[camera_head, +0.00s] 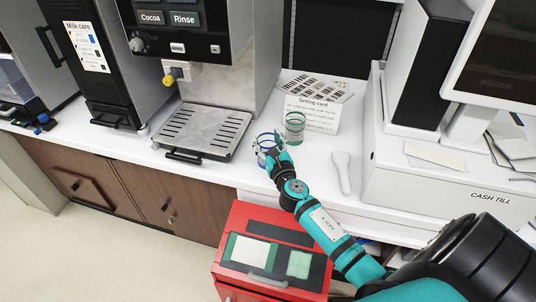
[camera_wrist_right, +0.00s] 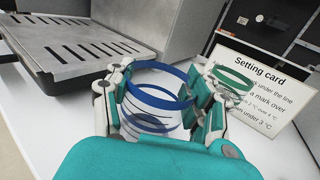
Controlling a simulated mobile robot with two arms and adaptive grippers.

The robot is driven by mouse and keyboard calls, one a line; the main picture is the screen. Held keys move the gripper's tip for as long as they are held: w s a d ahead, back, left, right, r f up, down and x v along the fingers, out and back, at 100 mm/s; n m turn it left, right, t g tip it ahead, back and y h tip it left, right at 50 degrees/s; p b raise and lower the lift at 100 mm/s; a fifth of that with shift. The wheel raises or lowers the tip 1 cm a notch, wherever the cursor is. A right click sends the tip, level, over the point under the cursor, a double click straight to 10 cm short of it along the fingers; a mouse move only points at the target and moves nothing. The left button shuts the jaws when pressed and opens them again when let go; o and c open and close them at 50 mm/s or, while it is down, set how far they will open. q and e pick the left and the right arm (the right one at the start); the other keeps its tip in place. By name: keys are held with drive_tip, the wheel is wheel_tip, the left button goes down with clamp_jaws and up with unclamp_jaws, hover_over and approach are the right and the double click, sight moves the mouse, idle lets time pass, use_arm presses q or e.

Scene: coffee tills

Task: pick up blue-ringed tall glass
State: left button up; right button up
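The blue-ringed tall glass (camera_head: 264,141) is clear and stands on the white counter, in front of the setting card. In the right wrist view the blue-ringed glass (camera_wrist_right: 158,104) shows its wide blue rim band and thinner blue rings lower down. My right gripper (camera_head: 271,146) is at the glass, with one finger on each side. In the right wrist view the right gripper (camera_wrist_right: 162,92) has its finger pads close against the glass walls, with no clear gap. Whether they press on it cannot be told. The glass's lower part is partly hidden. My left gripper is out of view.
A green-ringed glass (camera_head: 294,127) stands just behind, by the setting card (camera_head: 312,112). A white spoon-shaped item (camera_head: 342,172) lies to the right. The coffee machine's drip tray (camera_head: 203,130) is to the left, the cash till (camera_head: 440,190) to the right. A red box (camera_head: 240,222) stands below.

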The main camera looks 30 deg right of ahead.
drive_tip(key=c, duration=0.9)
drive_tip(key=shift+c, duration=0.4)
drive_tip(key=shift+r, duration=0.15)
